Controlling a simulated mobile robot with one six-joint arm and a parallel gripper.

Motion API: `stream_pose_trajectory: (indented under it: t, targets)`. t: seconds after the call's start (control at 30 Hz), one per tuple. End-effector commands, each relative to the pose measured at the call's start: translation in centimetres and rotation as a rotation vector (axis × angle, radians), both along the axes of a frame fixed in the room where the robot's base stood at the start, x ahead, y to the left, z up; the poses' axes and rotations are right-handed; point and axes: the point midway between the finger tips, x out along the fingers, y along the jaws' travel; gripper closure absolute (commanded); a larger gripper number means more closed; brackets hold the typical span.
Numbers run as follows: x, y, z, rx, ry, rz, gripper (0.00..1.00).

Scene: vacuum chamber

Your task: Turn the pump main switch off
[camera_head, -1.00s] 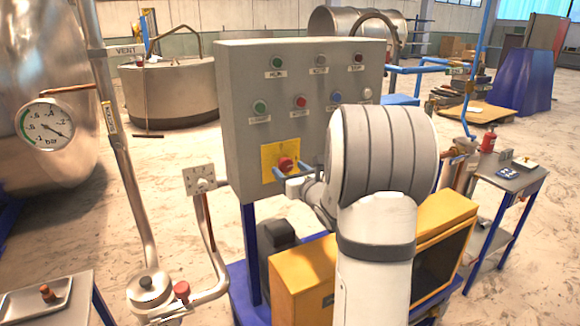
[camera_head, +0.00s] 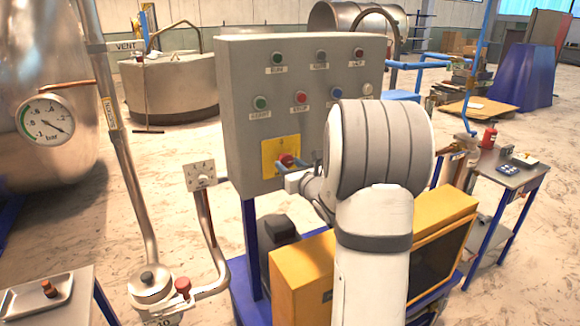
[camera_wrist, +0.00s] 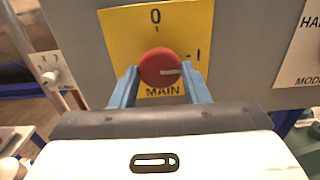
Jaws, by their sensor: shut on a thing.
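The pump main switch is a red round knob (camera_wrist: 160,68) on a yellow plate (camera_wrist: 115,30) marked 0 at the top, 1 at the right and MAIN below. In the wrist view the pale line on the knob points right, toward the 1. My gripper (camera_wrist: 160,84) has its two blue fingers on the left and right sides of the knob, shut on it. In the head view the red knob (camera_head: 286,160) sits low on the grey control panel (camera_head: 240,100), with my gripper (camera_head: 292,166) at it and my arm covering the panel's lower right.
Coloured buttons fill the panel above the switch. A small selector plate (camera_head: 200,175) on a pipe stands just left of the panel. A yellow pump housing (camera_head: 300,275) is below. A pressure gauge (camera_head: 45,120) is at the far left, and a side table (camera_head: 515,170) at the right.

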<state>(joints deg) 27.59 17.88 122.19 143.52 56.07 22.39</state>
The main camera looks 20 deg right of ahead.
Motion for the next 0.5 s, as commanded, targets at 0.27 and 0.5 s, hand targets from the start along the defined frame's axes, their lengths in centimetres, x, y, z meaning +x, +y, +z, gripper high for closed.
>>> stream_pose_trajectory:
  t: [0.27,0.5]
  targets:
    - [-0.02,-0.03,-0.43,-0.059,-0.005,0.0,0.81]
    - [-0.04,-0.1,-0.86,-0.209,-0.012,-0.002,0.81]
